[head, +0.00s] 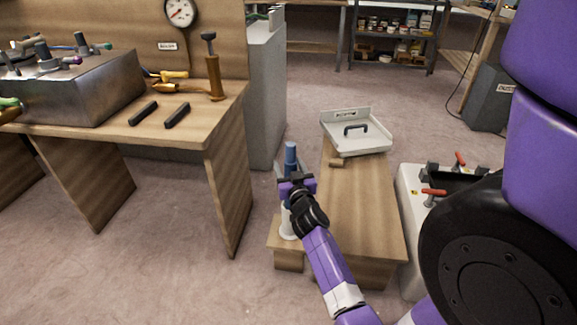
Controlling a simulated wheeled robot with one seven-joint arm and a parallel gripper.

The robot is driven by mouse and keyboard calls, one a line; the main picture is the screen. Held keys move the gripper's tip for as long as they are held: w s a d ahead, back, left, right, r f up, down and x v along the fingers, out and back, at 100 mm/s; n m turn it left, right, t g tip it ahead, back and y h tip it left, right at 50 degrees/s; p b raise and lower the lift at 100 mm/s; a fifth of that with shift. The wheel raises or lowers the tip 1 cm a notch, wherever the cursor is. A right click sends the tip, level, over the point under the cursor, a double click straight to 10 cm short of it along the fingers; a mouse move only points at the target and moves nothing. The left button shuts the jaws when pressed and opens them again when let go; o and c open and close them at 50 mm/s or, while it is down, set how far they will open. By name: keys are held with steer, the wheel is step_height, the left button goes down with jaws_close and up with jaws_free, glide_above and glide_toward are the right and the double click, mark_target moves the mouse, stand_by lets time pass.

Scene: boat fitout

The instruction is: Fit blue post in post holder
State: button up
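The blue post (290,153) stands upright near the middle of the head view, its upper part rising above my gripper (296,185). My gripper's purple and black fingers appear closed around the post; the exact contact is hard to see. A white upright cylinder (287,223), which looks like the post holder, stands on a low wooden step directly below the post. My gripper hides the post's lower end, so I cannot tell whether it is inside the white cylinder or above it.
A low wooden bench (358,215) with a grey tray (380,145) at its far end lies right of my gripper. A workbench (215,125) stands left. A white unit with red-handled levers (433,192) is at the right. Carpet between workbench and step is clear.

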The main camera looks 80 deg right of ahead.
steer(key=shift+a+f, duration=0.1)
steer(key=b+v, duration=0.1)
steer(key=v, duration=0.6)
steer(key=shift+s+a+b, duration=0.15)
steer(key=shift+a+b, duration=0.15)
stand_by(0.3)
